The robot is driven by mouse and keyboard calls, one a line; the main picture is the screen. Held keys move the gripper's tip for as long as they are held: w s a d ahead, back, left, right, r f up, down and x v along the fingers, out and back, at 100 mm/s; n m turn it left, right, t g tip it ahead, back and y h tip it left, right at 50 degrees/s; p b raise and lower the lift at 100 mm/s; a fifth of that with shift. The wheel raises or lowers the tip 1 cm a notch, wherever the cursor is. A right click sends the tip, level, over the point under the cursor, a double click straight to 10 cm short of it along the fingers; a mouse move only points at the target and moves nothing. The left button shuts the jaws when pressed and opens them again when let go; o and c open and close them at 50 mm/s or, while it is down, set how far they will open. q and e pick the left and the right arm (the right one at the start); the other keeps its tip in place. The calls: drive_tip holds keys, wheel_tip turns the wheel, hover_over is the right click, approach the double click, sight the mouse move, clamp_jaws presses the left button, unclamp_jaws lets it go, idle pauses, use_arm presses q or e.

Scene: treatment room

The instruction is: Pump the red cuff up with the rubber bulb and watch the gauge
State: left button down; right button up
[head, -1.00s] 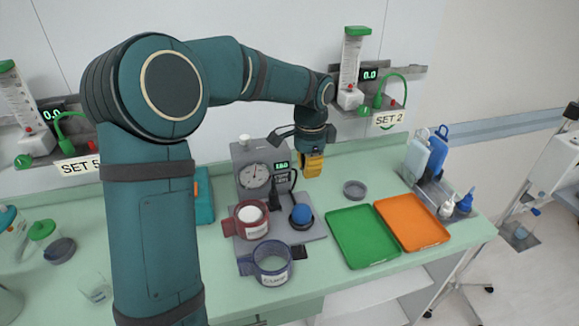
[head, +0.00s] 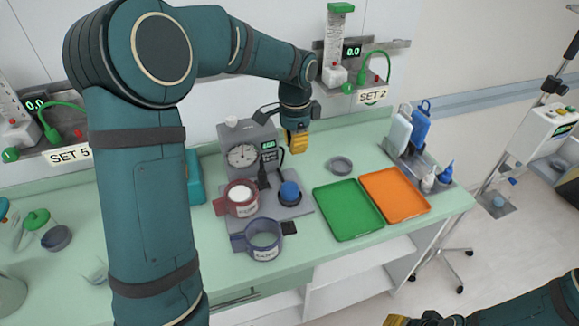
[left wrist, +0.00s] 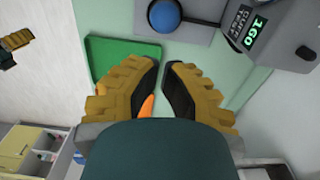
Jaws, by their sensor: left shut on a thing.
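The red cuff (head: 222,206) stands on the grey base, around a pale inner form. The grey gauge unit (head: 226,135) behind it has a round dial (head: 242,155) and a lit display (head: 268,145), which reads 160 in the left wrist view (left wrist: 247,35). The blue rubber bulb (head: 290,191) sits in a dark round holder right of the cuff. My left gripper (head: 297,151) is right of the gauge unit, apart from the bulb; its fingers (left wrist: 165,70) are close together, and what they hold cannot be made out. My right gripper (head: 400,321) is cut off at the bottom edge.
A blue cuff (head: 264,253) stands in front of the red one. A green tray (head: 347,210), an orange tray (head: 395,196) and a grey dish (head: 340,165) lie to the right. Bottles stand in a rack (head: 410,170) beyond. Counter around the dish is bare.

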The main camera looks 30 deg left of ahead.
sight(294, 186)
use_arm(q)
drive_tip(key=shift+r+p, duration=0.3)
drive_tip(key=shift+p, duration=0.35)
use_arm(e)
drive_tip(key=shift+w+d+r, duration=0.1)
drive_tip(key=shift+w+r, duration=0.05)
drive_tip(key=shift+r, duration=0.4)
drive_tip(key=shift+w+r, duration=0.15)
drive_tip(key=shift+r, duration=0.4)
drive_tip(key=shift+f, duration=0.1)
use_arm(q)
wheel_tip(294, 186, down, 14)
drive_tip(key=shift+f+b, duration=0.1)
drive_tip(key=shift+b, duration=0.75)
use_arm(e)
drive_tip(key=shift+s+f, duration=0.2)
drive_tip(key=shift+f, duration=0.6)
